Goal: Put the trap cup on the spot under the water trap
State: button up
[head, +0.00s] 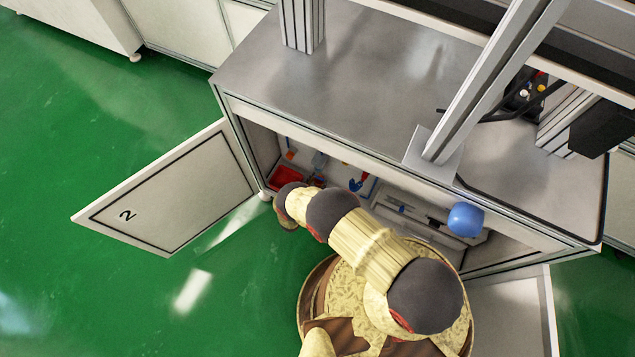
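I cannot pick out the trap cup for sure. Small fittings show inside the open cabinet: a grey-blue one (319,160) at the back, and a blue and red one (360,183) to its right. Either may belong to the water trap; they are too small to tell. The spot under it is not clearly visible. My arm reaches left along the cabinet's open front and bends down near its left end. My gripper is hidden behind or below the arm's links, so its fingers and anything in them do not show.
A red tray (286,178) lies at the cabinet's left inside. The door marked 2 (170,190) stands wide open at left. A blue ball-like thing (465,219) shows by the cabinet's right front. The metal worktop (340,85) overhangs the opening. Green floor at left is clear.

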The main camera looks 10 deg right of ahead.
jog(key=o, duration=0.4)
jog(key=shift+r, duration=0.2)
jog(key=p+v, duration=0.3)
jog(key=v, duration=0.8)
jog(key=shift+s+a, duration=0.1)
jog(key=shift+s+a+r, duration=0.1)
jog(key=shift+s+a, duration=0.05)
jog(key=shift+s, duration=0.1)
